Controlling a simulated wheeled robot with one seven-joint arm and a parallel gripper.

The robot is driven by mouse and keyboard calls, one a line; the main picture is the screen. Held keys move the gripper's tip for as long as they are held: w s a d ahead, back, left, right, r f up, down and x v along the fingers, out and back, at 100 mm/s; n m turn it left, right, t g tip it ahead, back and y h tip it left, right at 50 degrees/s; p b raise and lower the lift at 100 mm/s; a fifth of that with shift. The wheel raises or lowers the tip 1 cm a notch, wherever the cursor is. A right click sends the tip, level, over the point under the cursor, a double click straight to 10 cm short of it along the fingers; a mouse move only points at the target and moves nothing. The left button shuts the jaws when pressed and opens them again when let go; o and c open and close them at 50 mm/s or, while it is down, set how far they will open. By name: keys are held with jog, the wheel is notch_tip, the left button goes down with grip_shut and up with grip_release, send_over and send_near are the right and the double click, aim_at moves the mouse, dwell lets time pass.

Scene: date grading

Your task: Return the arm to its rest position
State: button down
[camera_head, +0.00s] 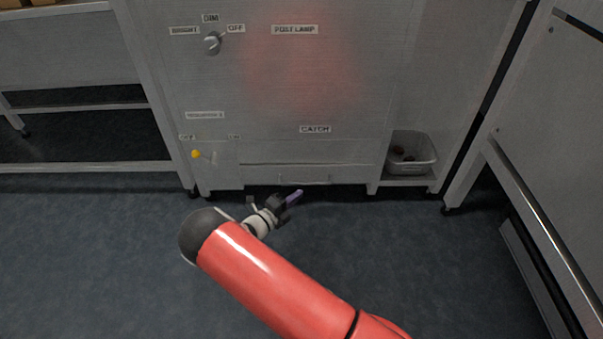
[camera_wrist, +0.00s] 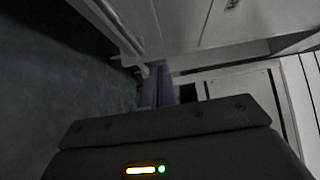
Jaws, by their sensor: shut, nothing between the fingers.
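My gripper (camera_head: 294,197) is low in front of the grey cabinet (camera_head: 345,95), just before its lower front near the catch drawer (camera_head: 300,176). Its purple fingers are together with nothing between them, and they also show in the wrist view (camera_wrist: 157,88). My red arm stretches from the bottom right up to the wrist, over the blue floor. The wrist view is tilted and shows the cabinet's lower front close to the fingers. I cannot tell whether the fingers touch the cabinet.
A white bin (camera_head: 411,153) with dark items stands in the cabinet's lower right bay. A knob (camera_head: 213,43) and a yellow-tipped lever (camera_head: 196,154) are on the front. A shelf rack (camera_head: 90,167) is at left, a grey unit (camera_head: 550,130) at right. The floor (camera_head: 100,260) at left is clear.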

jog(key=s+d+r+m+g+y+p, duration=0.1)
jog(key=s+d+r+m+g+y, duration=0.1)
jog(key=s+d+r+m+g, duration=0.45)
jog(key=s+d+r+m+g+y+p, duration=0.1)
jog(key=s+d+r+m+p, duration=0.15)
jog(key=r+m, duration=0.8)
jog(key=s+d+r+m+g+y+p, duration=0.1)
jog(key=s+d+r+m+g+y, duration=0.25)
jog(key=r+m, duration=0.5)
jog(key=s+r+m+t+y+p, duration=0.4)
jog(key=s+r+m+y, duration=0.3)
jog(key=s+r+m, duration=1.1)
jog(key=s+d+m, duration=0.1)
jog(key=s, duration=0.2)
jog(key=shift+r+t, duration=0.25)
jog(key=shift+t, duration=0.05)
jog(key=shift+s, duration=0.1)
